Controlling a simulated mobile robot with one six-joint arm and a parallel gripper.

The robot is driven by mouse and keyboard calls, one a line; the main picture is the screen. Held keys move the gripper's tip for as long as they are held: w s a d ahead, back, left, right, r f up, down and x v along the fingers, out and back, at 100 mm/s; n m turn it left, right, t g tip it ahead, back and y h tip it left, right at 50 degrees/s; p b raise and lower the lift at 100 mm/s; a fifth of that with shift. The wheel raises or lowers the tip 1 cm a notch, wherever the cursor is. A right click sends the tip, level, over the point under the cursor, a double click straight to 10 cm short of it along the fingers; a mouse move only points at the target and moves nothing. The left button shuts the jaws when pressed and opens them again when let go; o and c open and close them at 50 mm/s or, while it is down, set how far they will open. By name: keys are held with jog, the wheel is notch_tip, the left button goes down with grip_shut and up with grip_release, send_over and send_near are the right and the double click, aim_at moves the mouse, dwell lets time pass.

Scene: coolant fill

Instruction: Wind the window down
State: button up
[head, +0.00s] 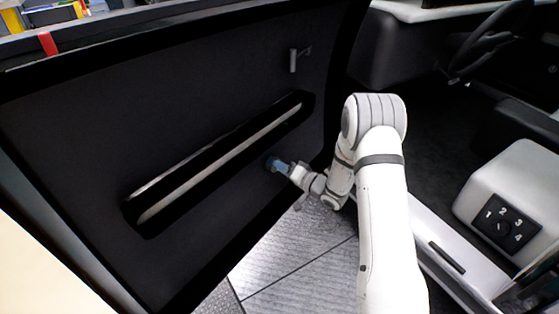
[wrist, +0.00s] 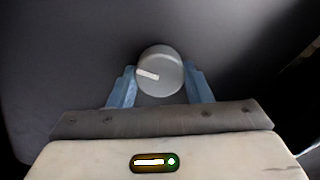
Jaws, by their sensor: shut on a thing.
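My gripper (head: 280,166) is at the inner panel of the open car door (head: 85,150), below the right end of the long armrest. In the wrist view my gripper (wrist: 160,85) has its two blue fingers on either side of a round grey knob (wrist: 163,82) and is shut on it. The knob has a white mark on its face, pointing to the left and slightly up. In the head view the knob is hidden by the gripper. The window glass cannot be made out. A red tab (head: 47,43) stands at the door's top edge.
A long armrest (head: 225,150) juts from the door just above the gripper. A door handle (head: 293,60) is higher up. The floor (head: 300,265) below is clear.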

jog(key=m+p, duration=0.2)
jog(key=m, duration=0.3)
jog(key=shift+w+d+r+p, duration=0.15)
jog(key=shift+w+p, duration=0.1)
jog(key=shift+p, duration=0.15)
dwell(0.3)
jog(key=o, duration=1)
jog(key=shift+s+f, duration=0.1)
jog(key=shift+f, duration=0.1)
jog(key=p+v, duration=0.1)
jog(key=v, duration=0.6)
jog(key=shift+s+d, duration=0.25)
jog(key=shift+d, duration=0.05)
